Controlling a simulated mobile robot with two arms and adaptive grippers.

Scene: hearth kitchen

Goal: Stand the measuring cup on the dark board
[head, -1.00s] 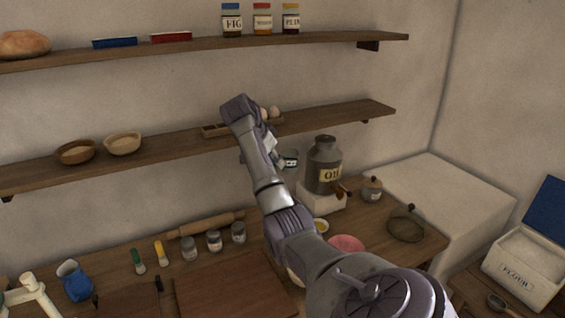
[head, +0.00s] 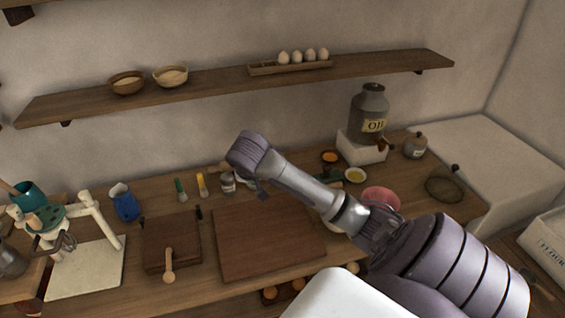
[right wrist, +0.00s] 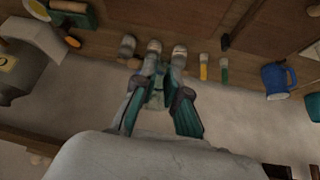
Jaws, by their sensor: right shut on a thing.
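My right gripper (right wrist: 157,100) shows in the right wrist view, its two teal-lined fingers closed around a clear, greyish thing, seemingly the glass measuring cup (right wrist: 157,78). Its outline is hard to make out against the jars behind. In the head view my right wrist hangs over the back of the counter, and a pale bit of the cup (head: 246,182) shows below it, the rest hidden by the arm. The wide dark board (head: 265,242) lies flat and bare in front of the gripper. My left gripper is not in view.
A smaller dark block (head: 171,243) with a wooden spoon lies left of the board. Spice jars (head: 227,183), two brushes (head: 201,184) and a blue jug (head: 124,203) stand behind. An oil can (head: 369,114) stands right; an egg shelf (head: 240,80) hangs above.

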